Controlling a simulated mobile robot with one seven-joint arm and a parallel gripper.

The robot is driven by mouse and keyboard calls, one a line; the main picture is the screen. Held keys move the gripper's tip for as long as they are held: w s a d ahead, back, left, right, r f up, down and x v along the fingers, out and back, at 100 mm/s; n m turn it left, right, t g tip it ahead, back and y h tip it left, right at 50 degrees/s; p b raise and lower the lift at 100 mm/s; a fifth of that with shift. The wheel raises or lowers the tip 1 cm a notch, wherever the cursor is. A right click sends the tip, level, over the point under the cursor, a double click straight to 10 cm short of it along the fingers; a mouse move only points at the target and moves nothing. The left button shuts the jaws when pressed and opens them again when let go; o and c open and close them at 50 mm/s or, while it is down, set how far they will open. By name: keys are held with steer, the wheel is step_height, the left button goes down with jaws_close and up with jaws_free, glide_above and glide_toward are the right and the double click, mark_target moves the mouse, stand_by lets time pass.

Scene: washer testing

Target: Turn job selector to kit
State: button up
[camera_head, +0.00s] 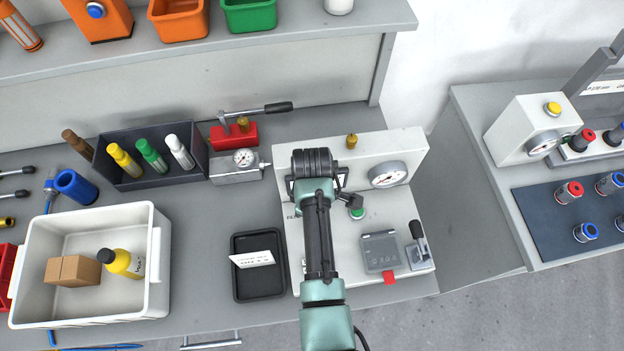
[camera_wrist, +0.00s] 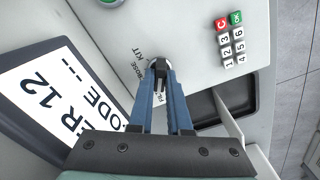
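In the wrist view, my gripper (camera_wrist: 160,76) has its two blue fingertips on either side of the small dark job selector (camera_wrist: 158,62), close against it. Whether they press on the knob cannot be told. The label KIT is beside the knob, with HOSE just by it. The fingers hide the rest of the printing and most of the knob, so its pointing direction is unclear. In the head view, my gripper is over the left part of the pale test station (camera_head: 405,215), and my arm hides the selector and the fingertips.
In the wrist view, a display (camera_wrist: 50,95) lies left of the fingers and a numbered keypad (camera_wrist: 229,42) upper right. The head view shows a round gauge (camera_head: 388,174), a green button (camera_head: 357,213), a lever (camera_head: 419,243), and a black tray (camera_head: 259,288) left of the station.

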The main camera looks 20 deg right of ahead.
steer(key=shift+m, duration=0.3)
jaws_close()
steer(key=shift+r+m+p, duration=0.1)
steer(key=shift+m+p, duration=0.55)
steer(key=shift+m, duration=0.35)
steer(key=m+p, duration=0.1)
steer(key=m, duration=0.3)
steer(key=shift+m+p, duration=0.3)
steer(key=m+p, duration=0.1)
steer(key=m, duration=0.6)
steer(key=shift+p, duration=0.3)
steer(key=m, duration=0.5)
steer(key=shift+m+p, duration=0.3)
steer(key=shift+p, duration=0.1)
steer(key=m, duration=0.4)
